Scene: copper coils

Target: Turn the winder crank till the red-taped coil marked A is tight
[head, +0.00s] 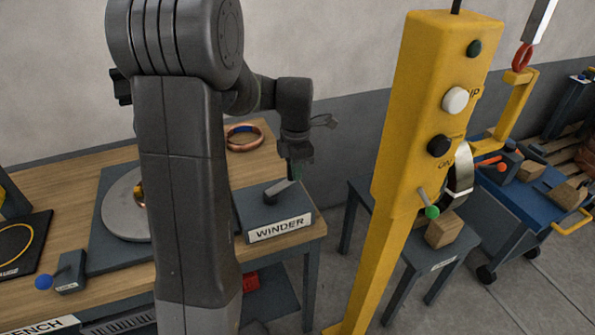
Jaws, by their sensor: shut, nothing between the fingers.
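The winder (280,229) is a dark grey box with a white WINDER label at the right front corner of the wooden bench. Its crank (283,190) is a short grey arm on top, with a greenish grip at its upper end. My gripper (296,160) is shut and empty, right at that grip; I cannot tell whether they touch. A round metal plate (120,211) lies on the bench to the left, with a bit of copper coil (140,196) on it. My arm hides most of that coil. No red tape or letter A shows on it.
A loose copper coil with blue tape (245,137) lies at the back of the bench (75,167). A blue-knobbed lever (62,275) stands front left. A yellow post with buttons (436,110) rises on the right, before a small grey table and a blue cart (530,196).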

